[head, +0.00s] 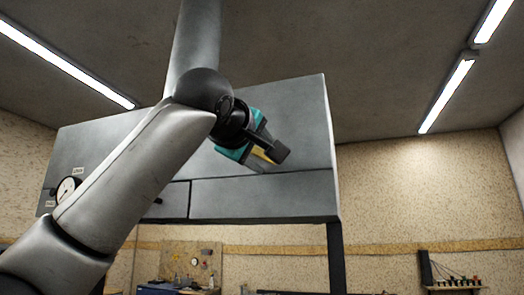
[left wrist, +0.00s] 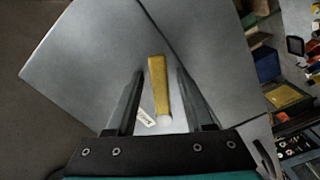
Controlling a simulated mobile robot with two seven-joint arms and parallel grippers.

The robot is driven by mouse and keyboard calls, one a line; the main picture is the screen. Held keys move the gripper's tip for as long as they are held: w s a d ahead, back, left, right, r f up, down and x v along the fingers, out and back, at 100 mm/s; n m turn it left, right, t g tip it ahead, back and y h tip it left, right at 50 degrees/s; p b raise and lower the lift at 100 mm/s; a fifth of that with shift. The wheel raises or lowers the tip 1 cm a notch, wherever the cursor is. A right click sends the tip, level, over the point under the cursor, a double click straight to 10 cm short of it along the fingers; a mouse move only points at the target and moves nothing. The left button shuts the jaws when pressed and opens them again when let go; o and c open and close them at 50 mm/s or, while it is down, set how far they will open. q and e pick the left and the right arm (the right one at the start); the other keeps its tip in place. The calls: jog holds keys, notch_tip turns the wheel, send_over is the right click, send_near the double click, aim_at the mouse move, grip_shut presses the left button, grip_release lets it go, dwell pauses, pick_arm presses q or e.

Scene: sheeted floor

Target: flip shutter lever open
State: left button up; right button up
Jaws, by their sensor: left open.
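The lever has a yellow handle (left wrist: 158,82) with a pale round end and shows in the left wrist view. In the head view a bit of the yellow handle (head: 261,155) shows beside my left gripper (head: 272,157). The left wrist view shows my left gripper (left wrist: 160,74) open, one dark finger on each side of the handle with a gap on both sides. A grey metal cabinet (head: 265,197) carries the lever. A small white label (left wrist: 145,118) lies left of the handle. My right gripper is not in view.
My left arm covers much of the cabinet's left part. A pegboard (head: 190,258) and a rack (head: 452,284) stand by the far wall. The space right of the cabinet is clear.

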pick_arm(q)
jog(key=shift+c, duration=0.4)
grip_shut()
dwell(0.9)
